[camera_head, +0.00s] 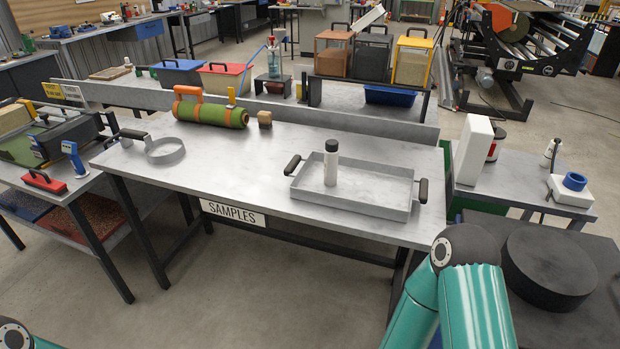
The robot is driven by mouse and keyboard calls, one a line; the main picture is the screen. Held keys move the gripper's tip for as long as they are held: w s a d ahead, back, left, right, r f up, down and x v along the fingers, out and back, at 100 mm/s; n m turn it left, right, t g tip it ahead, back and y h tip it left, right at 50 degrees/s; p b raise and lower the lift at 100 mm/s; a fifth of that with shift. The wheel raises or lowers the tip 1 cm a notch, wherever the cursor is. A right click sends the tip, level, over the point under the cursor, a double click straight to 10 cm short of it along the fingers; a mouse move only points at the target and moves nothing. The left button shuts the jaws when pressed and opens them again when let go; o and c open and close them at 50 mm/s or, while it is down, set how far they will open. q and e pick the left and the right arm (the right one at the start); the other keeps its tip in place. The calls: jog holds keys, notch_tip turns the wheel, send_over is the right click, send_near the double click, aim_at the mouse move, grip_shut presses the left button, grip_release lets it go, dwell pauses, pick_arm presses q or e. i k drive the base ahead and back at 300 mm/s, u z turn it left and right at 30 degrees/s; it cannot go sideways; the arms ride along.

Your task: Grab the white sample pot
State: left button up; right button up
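The white sample pot (330,168) is a slim white cylinder with a black cap. It stands upright in a shallow grey metal tray (355,207) with black handles, on the right part of the metal table labelled SAMPLES. The pot is at the left part of the tray, near its back wall. Neither of my grippers is in view. Only a teal part of my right arm shows at the bottom right, and a small part of my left arm at the bottom left corner. Nothing holds the pot.
A grey ring with a handle (165,151) lies at the left. The table (240,175) is clear in the middle. A black disc (548,265) is at the right.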

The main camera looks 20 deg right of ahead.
aim_at(331, 160)
jog(key=z, duration=0.15)
jog(key=i, duration=0.9)
jog(key=u, duration=0.2)
jog(key=k, duration=0.9)
jog(key=z, duration=0.2)
jog(key=i, duration=0.9)
jog(key=u, duration=0.05)
